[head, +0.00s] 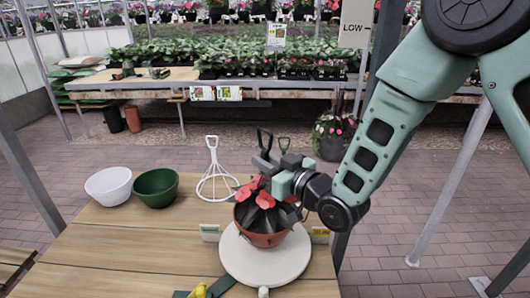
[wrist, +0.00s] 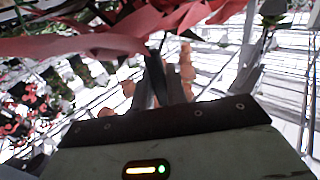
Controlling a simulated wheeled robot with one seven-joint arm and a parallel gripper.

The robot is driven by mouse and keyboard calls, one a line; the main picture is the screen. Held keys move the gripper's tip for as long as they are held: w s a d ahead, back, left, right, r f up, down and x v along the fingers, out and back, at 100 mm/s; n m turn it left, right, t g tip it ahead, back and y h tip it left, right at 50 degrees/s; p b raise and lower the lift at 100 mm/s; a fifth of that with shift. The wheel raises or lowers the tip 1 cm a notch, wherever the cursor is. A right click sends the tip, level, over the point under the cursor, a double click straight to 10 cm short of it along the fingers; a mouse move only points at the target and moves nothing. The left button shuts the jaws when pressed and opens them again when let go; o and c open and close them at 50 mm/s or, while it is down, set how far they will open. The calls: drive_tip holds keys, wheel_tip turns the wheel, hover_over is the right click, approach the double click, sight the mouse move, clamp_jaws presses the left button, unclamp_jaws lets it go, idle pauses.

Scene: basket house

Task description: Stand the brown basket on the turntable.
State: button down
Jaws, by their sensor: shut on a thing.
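The brown basket (head: 262,238) holds a plant with red blooms (head: 255,193) and dark leaves. It looks upright over the white round turntable (head: 238,262) in the head view. Its base overlaps the disc's middle; I cannot tell whether it touches or hangs just above. My gripper (head: 268,176) is above the basket, among the blooms, and is shut on a dark upright part of it, apparently its hanger. The exact grip is hidden. In the wrist view, red petals (wrist: 110,45) cover the top and a dark strip runs down to the jaws (wrist: 165,90).
On the wooden table (head: 130,248) stand a white bowl (head: 109,187), a green bowl (head: 156,188) and a white wire hanger (head: 214,178). Small labels flank the turntable. Plant benches stand behind.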

drive_tip(key=shift+f+p, duration=0.35)
drive_tip(key=shift+f, duration=1.3)
drive_tip(key=shift+f, duration=0.15)
drive_tip(key=c, duration=1.4)
unclamp_jaws()
drive_tip(key=shift+f, duration=0.1)
drive_tip(key=v, duration=1.2)
drive_tip(key=shift+p, duration=0.45)
